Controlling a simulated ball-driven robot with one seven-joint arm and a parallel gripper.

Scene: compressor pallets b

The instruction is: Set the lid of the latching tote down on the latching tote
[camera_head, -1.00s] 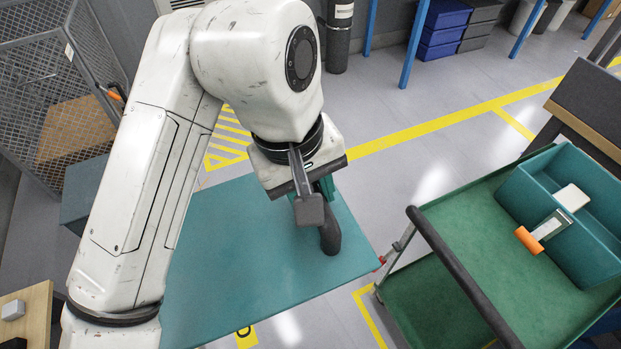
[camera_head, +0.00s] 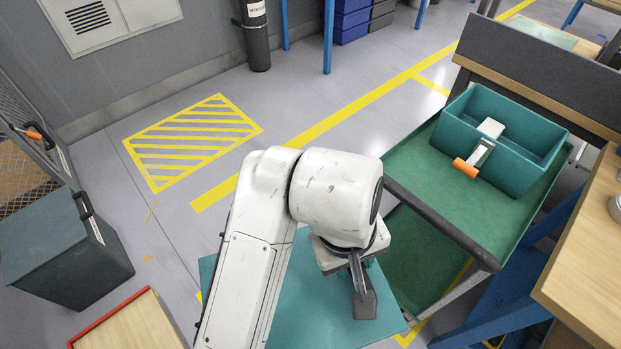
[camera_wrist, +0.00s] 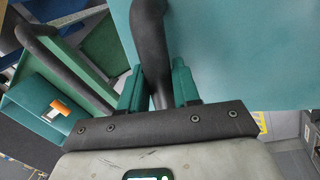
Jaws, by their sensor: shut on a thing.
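The lid (camera_head: 310,315) is a flat teal panel under my gripper (camera_head: 362,290); it also shows large in the wrist view (camera_wrist: 230,50). My gripper (camera_wrist: 158,88) is shut on the lid's dark curved handle (camera_wrist: 150,40), with one green finger on each side. The latching tote (camera_head: 525,165) is an open teal bin at the right of the head view, with a pale latch and an orange grip (camera_head: 466,167) on its near side. The lid is apart from the tote, to its lower left. My arm hides part of the lid.
The tote stands on a green cart (camera_head: 425,165) with a dark push bar (camera_head: 440,225) between the lid and the tote. A wooden bench (camera_head: 590,250) is at right. A dark closed box (camera_head: 60,245) stands at left. Striped floor (camera_head: 190,140) lies clear behind my arm.

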